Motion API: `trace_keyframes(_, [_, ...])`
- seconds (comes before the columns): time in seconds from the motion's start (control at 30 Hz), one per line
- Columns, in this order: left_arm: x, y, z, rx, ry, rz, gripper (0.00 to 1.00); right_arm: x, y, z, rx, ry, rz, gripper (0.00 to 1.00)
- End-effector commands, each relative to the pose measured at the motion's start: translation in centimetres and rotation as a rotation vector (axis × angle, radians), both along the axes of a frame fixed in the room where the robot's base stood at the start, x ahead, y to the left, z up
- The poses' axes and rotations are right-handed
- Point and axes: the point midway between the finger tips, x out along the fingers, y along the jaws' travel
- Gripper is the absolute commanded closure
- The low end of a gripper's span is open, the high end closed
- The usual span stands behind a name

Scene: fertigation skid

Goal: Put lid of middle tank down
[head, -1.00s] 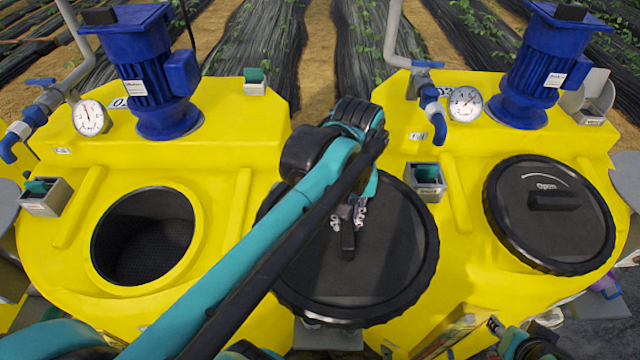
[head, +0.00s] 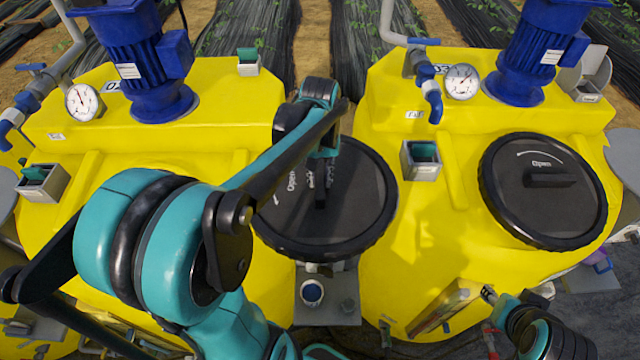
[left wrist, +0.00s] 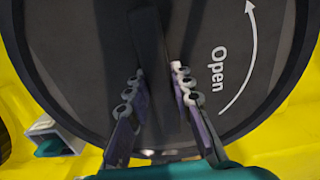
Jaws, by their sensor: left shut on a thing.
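My left gripper (head: 320,178) is shut on the bar handle (head: 320,192) of a black round lid (head: 365,215). The left wrist view shows the fingers (left wrist: 155,95) on either side of the handle, with "Open" and an arrow on the lid (left wrist: 265,75). The lid appears held over the gap between two yellow tanks; its exact height is unclear. The left tank (head: 215,85), marked 02, has its opening hidden behind my left arm. The tank marked 03 (head: 430,250) has its own lid (head: 540,205) on. My right gripper (head: 490,294) is at lower right; its jaws are too small to read.
Small grey boxes (head: 422,165) and (head: 40,185) sit on the tanks. A grey plate (head: 340,305) lies between the tanks.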

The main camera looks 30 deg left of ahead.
Motion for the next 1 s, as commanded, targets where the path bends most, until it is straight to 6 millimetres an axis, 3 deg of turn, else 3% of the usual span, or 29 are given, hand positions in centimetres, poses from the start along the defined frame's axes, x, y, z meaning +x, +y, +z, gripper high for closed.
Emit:
trace_keyframes(0.27, [0.0, 0.0, -3.2, 0.0, 0.0, 0.0, 1.0, 0.0, 0.0, 0.4, 0.0, 0.0, 0.0, 0.6])
trace_keyframes(0.67, [0.0, 0.0, -3.8, 0.0, 0.0, 0.0, 1.0, 0.0, 0.0, 0.1, 0.0, 0.0, 0.0, 0.6])
trace_keyframes(0.7, [0.0, 0.0, -3.9, 0.0, 0.0, 0.0, 0.75, 0.0, 0.0, 0.0, 0.0, 0.0, 0.0, 0.6])
trace_keyframes(0.77, [0.0, 0.0, -3.8, 0.0, 0.0, 0.0, 0.6, 0.0, 0.0, 0.1, 0.0, 0.0, 0.0, 0.6])
trace_keyframes(1.0, [0.0, 0.0, -3.8, 0.0, 0.0, 0.0, 0.57, 0.0, 0.0, 0.1, 0.0, 0.0, 0.0, 0.6])
